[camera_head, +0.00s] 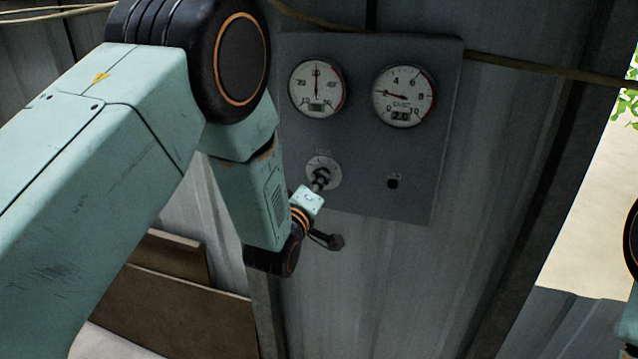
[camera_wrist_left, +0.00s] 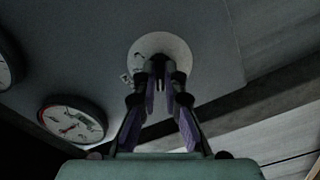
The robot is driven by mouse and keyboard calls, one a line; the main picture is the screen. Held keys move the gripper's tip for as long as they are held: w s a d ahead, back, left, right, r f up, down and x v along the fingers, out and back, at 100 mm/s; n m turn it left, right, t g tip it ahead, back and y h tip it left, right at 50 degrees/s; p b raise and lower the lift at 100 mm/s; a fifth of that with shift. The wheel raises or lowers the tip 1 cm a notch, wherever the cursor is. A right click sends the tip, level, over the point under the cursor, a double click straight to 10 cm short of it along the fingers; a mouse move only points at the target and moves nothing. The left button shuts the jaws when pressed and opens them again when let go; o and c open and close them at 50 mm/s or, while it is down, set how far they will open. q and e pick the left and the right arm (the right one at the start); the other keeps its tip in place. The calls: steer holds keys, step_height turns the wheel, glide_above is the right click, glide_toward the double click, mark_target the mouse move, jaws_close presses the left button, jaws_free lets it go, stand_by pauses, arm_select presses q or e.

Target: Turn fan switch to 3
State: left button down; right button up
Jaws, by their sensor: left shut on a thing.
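The fan switch (camera_head: 323,171) is a small dark knob on a pale round dial, low on the left of a grey panel (camera_head: 350,146). My left gripper (camera_head: 320,181) reaches it from below and is shut on the knob. In the left wrist view the dial (camera_wrist_left: 148,50) is at the top middle. The fingertips of my left gripper (camera_wrist_left: 159,76) meet over the knob there and hide most of it. The dial's markings are too small to read, so the setting cannot be told. My right gripper is not in view.
Two round gauges, a left one (camera_head: 316,88) and a right one (camera_head: 404,96), sit above the switch. A cable (camera_head: 550,70) runs along the metal wall. Brown boards (camera_head: 180,310) stand at lower left.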

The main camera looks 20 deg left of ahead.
arm_select(q)
steer(key=shift+w+r, duration=0.1)
steer(key=shift+r, duration=0.05)
steer(key=m+b, duration=0.5)
steer(key=m, duration=0.6)
steer(key=m+b, duration=0.5)
steer(key=m, duration=0.7)
steer(key=shift+a+r+m, duration=0.15)
steer(key=shift+r+m, duration=0.05)
steer(key=shift+m, duration=0.1)
stand_by(0.4)
steer(key=c, duration=1.5)
jaws_free()
steer(key=shift+f, duration=0.1)
steer(key=shift+o, duration=0.3)
steer(key=shift+f, duration=0.1)
steer(key=shift+f, duration=0.1)
